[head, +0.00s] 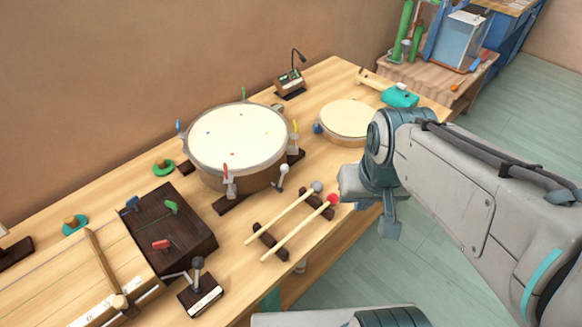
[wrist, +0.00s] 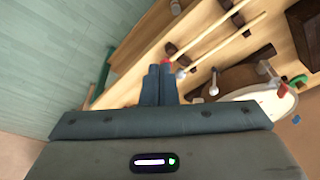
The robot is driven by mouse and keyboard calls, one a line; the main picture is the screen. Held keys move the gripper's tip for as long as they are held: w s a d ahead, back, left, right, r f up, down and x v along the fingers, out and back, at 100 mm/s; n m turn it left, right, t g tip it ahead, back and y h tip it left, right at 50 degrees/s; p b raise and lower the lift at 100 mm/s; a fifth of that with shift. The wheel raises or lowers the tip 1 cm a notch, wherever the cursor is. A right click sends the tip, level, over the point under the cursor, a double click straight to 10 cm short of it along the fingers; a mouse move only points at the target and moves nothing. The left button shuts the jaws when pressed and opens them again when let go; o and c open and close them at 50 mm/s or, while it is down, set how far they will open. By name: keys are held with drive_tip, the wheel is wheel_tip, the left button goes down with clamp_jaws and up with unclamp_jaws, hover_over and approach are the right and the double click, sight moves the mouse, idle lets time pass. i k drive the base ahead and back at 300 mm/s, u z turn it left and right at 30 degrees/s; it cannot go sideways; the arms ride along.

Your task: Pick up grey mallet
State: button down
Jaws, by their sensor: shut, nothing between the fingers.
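The grey mallet (head: 317,187) has a pale wooden stick and a round grey head. It lies beside the red mallet (head: 332,200) across a dark rack (head: 270,242) near the table's front edge. My gripper (head: 390,228) is shut and empty, to the right of the mallet heads and apart from the grey one in the head view. In the wrist view the shut fingers (wrist: 160,70) point toward the mallet heads. The red head there is partly hidden by the fingertips, and the grey mallet's stick (wrist: 235,37) runs to the upper right.
A large drum (head: 238,135) stands behind the mallets, with a small upright beater (head: 283,175) between. A smaller drum (head: 347,120) is at the table's right part. A dark wooden box (head: 165,225) and a lever box (head: 200,295) stand left. Free floor (head: 500,120) lies right.

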sight(316, 187)
drive_tip(key=z, duration=1.6)
drive_tip(key=i, duration=0.9)
drive_tip(key=u, duration=3.55)
